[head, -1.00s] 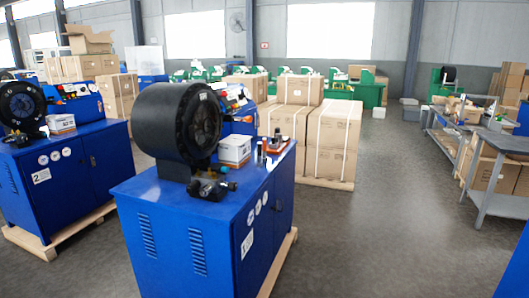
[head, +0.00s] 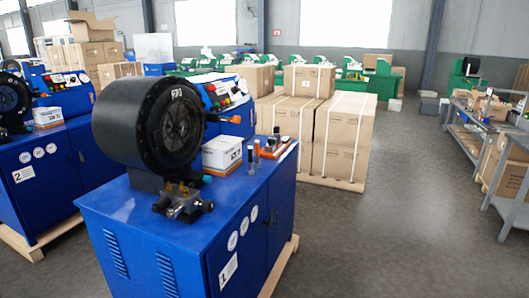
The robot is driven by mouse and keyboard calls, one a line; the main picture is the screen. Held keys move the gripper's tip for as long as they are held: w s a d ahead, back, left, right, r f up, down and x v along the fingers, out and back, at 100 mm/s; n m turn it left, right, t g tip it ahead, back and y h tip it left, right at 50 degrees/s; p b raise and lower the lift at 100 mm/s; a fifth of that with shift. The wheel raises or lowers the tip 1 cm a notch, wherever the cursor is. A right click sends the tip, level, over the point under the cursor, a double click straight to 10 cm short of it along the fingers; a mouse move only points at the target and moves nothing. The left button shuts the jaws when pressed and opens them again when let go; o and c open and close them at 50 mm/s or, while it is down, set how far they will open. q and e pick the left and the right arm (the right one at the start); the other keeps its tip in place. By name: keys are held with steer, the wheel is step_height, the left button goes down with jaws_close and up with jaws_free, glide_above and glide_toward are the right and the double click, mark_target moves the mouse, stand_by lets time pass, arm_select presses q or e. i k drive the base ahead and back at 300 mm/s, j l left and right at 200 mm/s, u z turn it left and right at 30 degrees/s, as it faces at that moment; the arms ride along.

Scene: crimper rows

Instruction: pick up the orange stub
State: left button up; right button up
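No part clearly reads as the orange stub. A small orange piece (head: 235,119) shows just right of the black round crimping head (head: 158,118) of the near blue machine; I cannot tell whether it is loose or part of the machine. On this machine's blue top, a low orange-brown tray (head: 274,150) stands near the far right edge with small dark pieces at it. Neither of my grippers is in view.
The near blue cabinet (head: 150,225) stands on a pallet. A second blue crimper cabinet (head: 45,180) is at the left. Strapped cartons (head: 343,130) stand on a pallet behind. A grey workbench (head: 510,135) is at the right. The floor (head: 400,230) between is clear.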

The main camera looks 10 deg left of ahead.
mark_target(257, 164)
steer(key=i+l+u, duration=0.25)
steer(key=i+l, duration=0.5)
steer(key=i, duration=0.25)
steer(key=i+l+u, duration=0.3)
steer(key=i+l, duration=0.6)
